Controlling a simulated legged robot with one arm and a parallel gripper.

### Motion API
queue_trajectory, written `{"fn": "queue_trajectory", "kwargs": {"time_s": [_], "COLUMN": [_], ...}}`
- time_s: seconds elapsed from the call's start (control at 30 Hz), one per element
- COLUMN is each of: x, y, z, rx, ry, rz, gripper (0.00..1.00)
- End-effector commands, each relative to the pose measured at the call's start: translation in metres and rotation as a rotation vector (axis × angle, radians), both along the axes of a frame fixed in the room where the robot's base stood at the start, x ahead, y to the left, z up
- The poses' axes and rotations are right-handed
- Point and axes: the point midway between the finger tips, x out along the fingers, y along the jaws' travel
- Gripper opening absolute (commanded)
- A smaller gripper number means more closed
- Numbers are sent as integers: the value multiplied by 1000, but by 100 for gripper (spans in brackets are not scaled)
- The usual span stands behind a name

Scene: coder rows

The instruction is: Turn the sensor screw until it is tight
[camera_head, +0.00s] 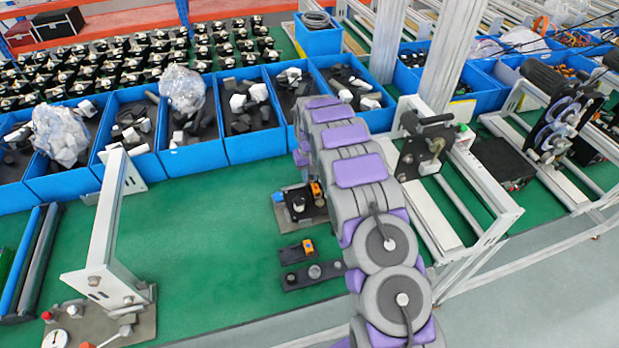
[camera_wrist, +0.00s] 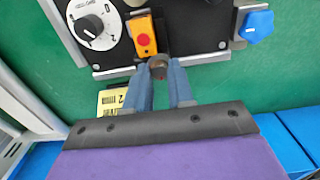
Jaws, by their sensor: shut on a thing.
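The sensor is a small orange and yellow block with a red spot (camera_wrist: 146,38) on a black plate in the wrist view. A brownish round screw (camera_wrist: 159,68) sits at the plate's edge, just below the sensor. My gripper (camera_wrist: 163,72) has its two blue-grey fingertips on either side of the screw, shut on it. In the head view the same orange block (camera_head: 316,189) shows on the black fixture (camera_head: 298,210) beside my arm. My arm hides the gripper and screw there. How tight the screw is cannot be told.
The fixture carries a dial (camera_wrist: 97,25) and a blue knob (camera_wrist: 257,26) close to the fingers. A second small black fixture (camera_head: 313,275) lies nearer. Blue bins (camera_head: 187,130) line the back; a white bracket (camera_head: 104,230) stands left. Green mat (camera_head: 210,225) between is clear.

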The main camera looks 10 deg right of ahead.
Motion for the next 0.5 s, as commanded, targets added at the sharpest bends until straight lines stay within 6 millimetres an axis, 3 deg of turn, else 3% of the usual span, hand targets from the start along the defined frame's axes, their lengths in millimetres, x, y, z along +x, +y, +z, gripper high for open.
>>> {"fn": "queue_trajectory", "kwargs": {"time_s": [0.27,0.5], "x": [0,0], "y": [0,0], "z": [0,0], "rx": [0,0], "ry": [0,1], "rz": [-34,-321], "gripper": [0,0]}}
